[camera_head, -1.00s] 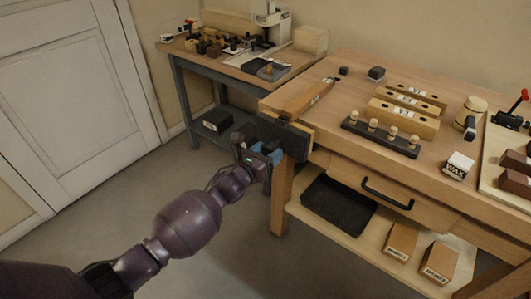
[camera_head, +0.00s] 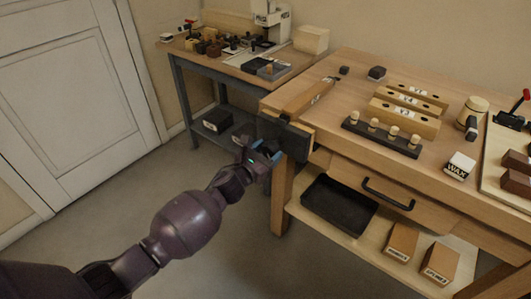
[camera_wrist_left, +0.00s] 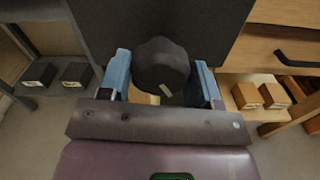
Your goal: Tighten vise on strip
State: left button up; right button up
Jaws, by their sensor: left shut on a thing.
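The vise (camera_head: 283,136) is a dark block with a wooden facing at the left front corner of the workbench. A wooden strip (camera_head: 308,98) with a small label lies on the bench top, its near end at the vise; I cannot tell how firmly it is gripped. My left gripper (camera_head: 268,152) is in front of the vise. In the left wrist view, a dark, faceted vise knob (camera_wrist_left: 160,66) with a pale mark sits between the blue fingers of my left gripper (camera_wrist_left: 163,85), which is shut on it. My right gripper is not in view.
Slotted wooden blocks (camera_head: 404,112), a dark peg rack (camera_head: 382,137) and a wax box (camera_head: 459,165) stand on the workbench (camera_head: 345,125). A drawer handle (camera_head: 387,193) juts out below. A second bench (camera_head: 222,65) stands behind left. The floor (camera_head: 130,200) is clear.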

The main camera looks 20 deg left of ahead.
pick_arm(q)
jog(key=m, duration=0.2)
jog(key=shift+f+m, duration=0.15)
jog(key=shift+m, duration=0.55)
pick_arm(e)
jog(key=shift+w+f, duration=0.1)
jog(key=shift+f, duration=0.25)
pick_arm(q)
jog(key=shift+m+b, duration=0.4)
jog(key=shift+m, duration=1.3)
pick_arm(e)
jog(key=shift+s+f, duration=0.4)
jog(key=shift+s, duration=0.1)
pick_arm(q)
jog(key=o, duration=0.8)
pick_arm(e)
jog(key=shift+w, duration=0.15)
